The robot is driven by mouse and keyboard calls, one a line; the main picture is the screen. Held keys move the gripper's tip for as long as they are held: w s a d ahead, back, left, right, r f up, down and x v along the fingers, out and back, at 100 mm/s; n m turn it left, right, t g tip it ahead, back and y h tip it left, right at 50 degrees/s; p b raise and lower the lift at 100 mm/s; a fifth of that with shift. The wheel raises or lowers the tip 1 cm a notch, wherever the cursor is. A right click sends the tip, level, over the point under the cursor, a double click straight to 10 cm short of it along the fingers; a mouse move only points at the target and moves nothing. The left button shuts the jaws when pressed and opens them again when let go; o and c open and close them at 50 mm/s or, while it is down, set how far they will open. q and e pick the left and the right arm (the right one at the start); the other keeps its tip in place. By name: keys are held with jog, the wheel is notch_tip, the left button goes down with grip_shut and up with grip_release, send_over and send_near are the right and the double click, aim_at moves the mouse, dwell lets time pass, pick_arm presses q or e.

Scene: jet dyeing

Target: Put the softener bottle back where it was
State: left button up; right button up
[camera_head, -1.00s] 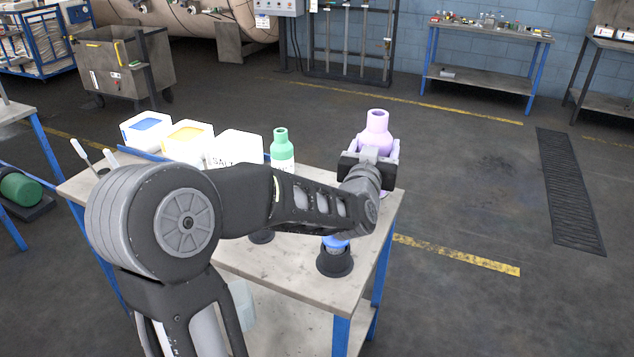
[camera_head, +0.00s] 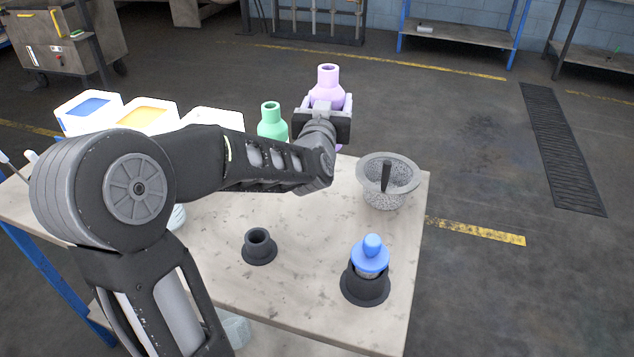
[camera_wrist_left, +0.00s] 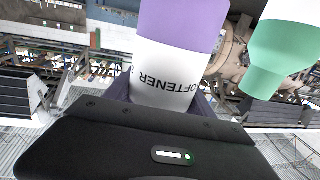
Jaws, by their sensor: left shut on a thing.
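The softener bottle (camera_head: 328,80), purple with a white label band, is upright in my left gripper (camera_head: 325,108) over the far part of the table. In the left wrist view the softener bottle (camera_wrist_left: 172,75) shows the word SOFTENER between the fingers. I cannot tell whether its base touches the table; the gripper hides it. A green bottle (camera_head: 271,122) stands close to its left and also shows in the left wrist view (camera_wrist_left: 280,52). My right gripper is not in view.
On the worktable (camera_head: 310,225) are a grey mortar with pestle (camera_head: 386,186), an empty black holder (camera_head: 259,246) and a black holder with a blue-topped item (camera_head: 370,258). White tubs with blue (camera_head: 88,110) and yellow (camera_head: 146,118) contents stand back left. The table's middle is clear.

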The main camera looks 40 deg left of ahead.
pick_arm(q)
jog(key=shift+w+a+f, duration=0.1)
jog(key=shift+a+f, duration=0.2)
jog(key=shift+a, duration=0.05)
jog(key=shift+d+r, duration=0.1)
jog(key=shift+d, duration=0.05)
jog(key=shift+f, duration=3.15)
jog(key=shift+f+b, duration=0.35)
jog(key=shift+f, duration=1.55)
jog(key=shift+f, duration=0.1)
jog(key=o, duration=1.3)
jog(key=shift+f, duration=0.1)
jog(key=o, duration=0.5)
jog(key=shift+c, duration=0.2)
